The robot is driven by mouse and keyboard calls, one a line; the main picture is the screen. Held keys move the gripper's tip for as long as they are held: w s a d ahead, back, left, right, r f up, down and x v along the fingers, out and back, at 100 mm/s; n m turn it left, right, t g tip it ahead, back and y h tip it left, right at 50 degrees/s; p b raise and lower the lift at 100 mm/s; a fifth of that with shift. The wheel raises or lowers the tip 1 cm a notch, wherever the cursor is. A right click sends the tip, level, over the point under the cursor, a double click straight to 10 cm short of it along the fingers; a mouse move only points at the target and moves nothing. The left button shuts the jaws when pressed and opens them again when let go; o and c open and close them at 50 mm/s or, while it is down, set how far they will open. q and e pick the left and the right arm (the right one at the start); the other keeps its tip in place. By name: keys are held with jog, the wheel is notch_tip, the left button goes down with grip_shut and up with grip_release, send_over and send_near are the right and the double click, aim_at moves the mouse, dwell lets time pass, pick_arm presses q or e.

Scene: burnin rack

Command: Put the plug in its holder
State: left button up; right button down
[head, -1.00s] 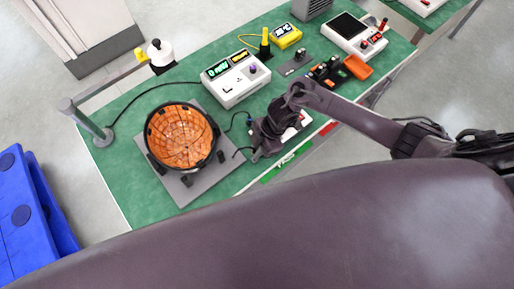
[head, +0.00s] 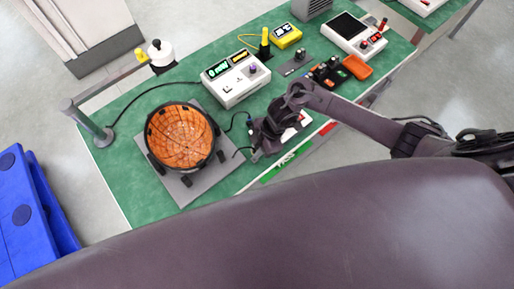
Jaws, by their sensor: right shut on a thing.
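My right gripper (head: 262,142) is low over the front edge of the green bench, just right of the round orange basket fixture. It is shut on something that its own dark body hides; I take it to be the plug. Black cables (head: 240,152) run from the basket fixture to the gripper. A small blue piece (head: 249,122) shows beside the gripper's upper left. A white unit (head: 304,122) lies partly hidden under my right wrist; I cannot tell whether it is the plug's holder. My left gripper is not in view.
The orange basket (head: 181,138) stands on a grey plate (head: 184,190). Behind it is a white instrument (head: 236,80) with a display. A yellow meter (head: 285,36), an orange tray (head: 357,67) and another white instrument (head: 352,36) stand farther right. A post (head: 98,135) rises at the left edge.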

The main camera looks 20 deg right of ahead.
jog(key=shift+f+b, duration=0.9)
jog(key=shift+f, duration=0.2)
jog(key=c, duration=1.4)
grip_release()
jog(key=shift+o, duration=0.2)
jog(key=b+v, duration=0.1)
jog(key=v, duration=0.6)
jog(key=shift+r, duration=0.4)
jog(key=shift+d, duration=0.1)
